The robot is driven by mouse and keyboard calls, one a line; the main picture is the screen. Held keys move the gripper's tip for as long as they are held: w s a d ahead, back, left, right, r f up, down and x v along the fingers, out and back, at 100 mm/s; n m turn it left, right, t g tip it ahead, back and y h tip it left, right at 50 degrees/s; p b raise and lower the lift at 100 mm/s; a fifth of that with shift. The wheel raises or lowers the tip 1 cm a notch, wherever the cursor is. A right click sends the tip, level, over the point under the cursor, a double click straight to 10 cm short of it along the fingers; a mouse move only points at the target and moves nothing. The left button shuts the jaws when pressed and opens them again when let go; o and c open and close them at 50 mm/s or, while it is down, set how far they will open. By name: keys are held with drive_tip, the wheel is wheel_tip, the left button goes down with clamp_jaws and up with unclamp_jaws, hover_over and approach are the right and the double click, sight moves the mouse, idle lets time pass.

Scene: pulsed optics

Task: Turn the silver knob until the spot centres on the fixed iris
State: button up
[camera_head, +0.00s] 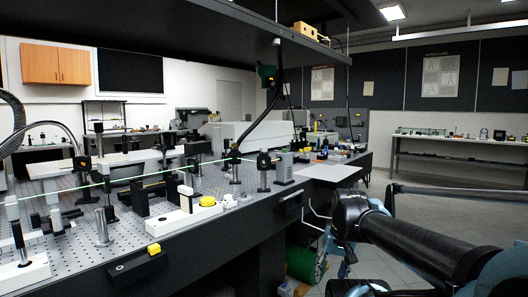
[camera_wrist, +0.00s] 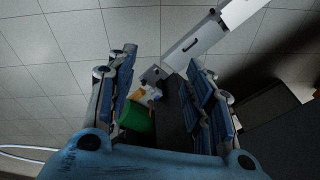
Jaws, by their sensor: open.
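The optical table (camera_head: 75,255) fills the left and middle of the head view, with a thin green beam (camera_head: 120,180) crossing above it past several mounts. A short silver post (camera_head: 102,225) stands near the front; I cannot tell whether it or another small part is the silver knob. Dark mounts (camera_head: 263,160) stand along the beam; I cannot make out which is the fixed iris, nor the spot. My gripper (camera_wrist: 163,75) is open and empty in the wrist view, its blue fingers apart above the floor, away from the table optics.
A green bin (camera_wrist: 137,117) shows between my fingers in the wrist view, and the green bin also shows under the table in the head view (camera_head: 303,264). A black shelf (camera_head: 215,35) overhangs the table. A side bench (camera_head: 465,150) stands at the right wall.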

drive_tip(key=w+a+r+m+y, duration=0.5)
drive_tip(key=w+a+r+m, duration=0.2)
drive_tip(key=w+r, duration=0.2)
drive_tip(key=m+t+y, duration=0.5)
drive_tip(key=m+y, duration=0.5)
drive_tip(key=m, duration=0.4)
approach(264, 148)
drive_tip(key=x, duration=0.3)
drive_tip(key=w+x, duration=0.1)
drive_tip(key=x, duration=0.6)
drive_tip(key=shift+w+f, duration=0.2)
drive_tip(key=shift+w, duration=0.2)
drive_tip(key=c, duration=1.1)
